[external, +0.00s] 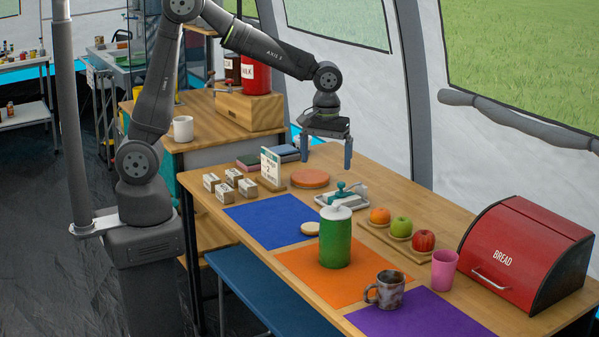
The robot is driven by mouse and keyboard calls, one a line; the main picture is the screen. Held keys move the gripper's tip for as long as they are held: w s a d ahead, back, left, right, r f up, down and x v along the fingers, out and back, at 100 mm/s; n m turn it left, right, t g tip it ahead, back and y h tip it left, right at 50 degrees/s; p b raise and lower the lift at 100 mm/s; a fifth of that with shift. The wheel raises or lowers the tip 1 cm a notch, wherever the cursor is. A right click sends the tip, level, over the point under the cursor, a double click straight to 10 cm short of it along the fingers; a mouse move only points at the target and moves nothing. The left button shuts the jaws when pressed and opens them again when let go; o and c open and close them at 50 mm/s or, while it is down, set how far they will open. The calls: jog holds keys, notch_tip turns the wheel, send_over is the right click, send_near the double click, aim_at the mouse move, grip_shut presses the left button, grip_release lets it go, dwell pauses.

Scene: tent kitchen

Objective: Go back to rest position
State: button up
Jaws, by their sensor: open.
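My gripper (326,155) hangs above the far part of the wooden table (440,212), pointing down. Its two fingers are apart with nothing between them.
On the table stand a green jar (335,240), a brown mug (388,290), a pink cup (444,269), a fruit board (385,238), a grey tray with a teal-handled tool (342,197) and a red bread box (527,255). Small labelled blocks (229,184) lie left. The blue mat (262,222) is mostly bare.

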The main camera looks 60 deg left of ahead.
jog(key=w+a+n, duration=0.2)
jog(key=w+a, duration=0.1)
jog(key=a, duration=0.4)
jog(key=w+a+n, duration=0.1)
jog(key=w+a, duration=0.3)
jog(key=a, duration=0.4)
jog(key=shift+a+n, duration=0.2)
jog(key=shift+n, duration=0.2)
